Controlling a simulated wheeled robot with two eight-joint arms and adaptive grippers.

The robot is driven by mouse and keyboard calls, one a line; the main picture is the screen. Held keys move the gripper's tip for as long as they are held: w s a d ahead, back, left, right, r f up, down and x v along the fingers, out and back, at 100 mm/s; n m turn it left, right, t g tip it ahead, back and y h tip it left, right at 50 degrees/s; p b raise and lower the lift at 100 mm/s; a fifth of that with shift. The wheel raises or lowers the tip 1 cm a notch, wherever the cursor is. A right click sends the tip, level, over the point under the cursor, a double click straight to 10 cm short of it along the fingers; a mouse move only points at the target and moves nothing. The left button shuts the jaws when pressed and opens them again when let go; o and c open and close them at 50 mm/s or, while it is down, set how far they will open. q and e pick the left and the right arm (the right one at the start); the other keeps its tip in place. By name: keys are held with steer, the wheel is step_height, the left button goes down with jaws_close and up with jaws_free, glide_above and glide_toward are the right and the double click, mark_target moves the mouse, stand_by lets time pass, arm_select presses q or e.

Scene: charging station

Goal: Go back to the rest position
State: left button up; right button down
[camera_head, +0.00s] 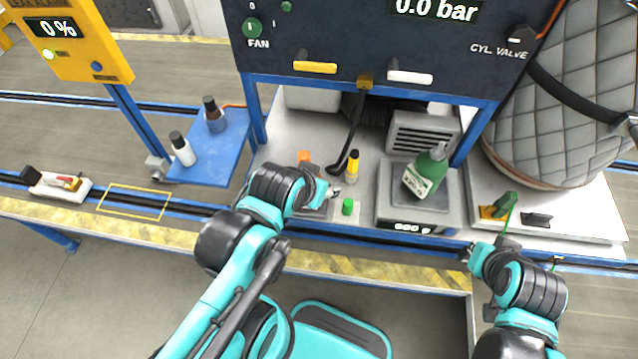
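My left gripper (333,192) is over the grey station shelf, just left of a small green cap (347,207) and a yellow bottle with a black top (352,166). Its fingers are small and partly hidden by its own wrist, so I cannot tell whether it is open. My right gripper (468,252) is low at the station's front edge, right of the scale (418,206). Its fingertips are too small to read clearly. A green bottle (426,172) stands tilted-looking on the scale, apart from both grippers.
A dark panel (380,40) with a FAN switch and pressure display hangs above the shelf. A blue tray (215,150) holds two small bottles at left. A quilted grey cylinder (570,90) stands at right. A yellow display post (70,40) is at far left.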

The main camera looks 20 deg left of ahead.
steer(key=shift+w, duration=0.1)
step_height(320, 180, down, 3)
steer(key=b, duration=0.3)
steer(key=shift+f, duration=0.15)
stand_by(0.8)
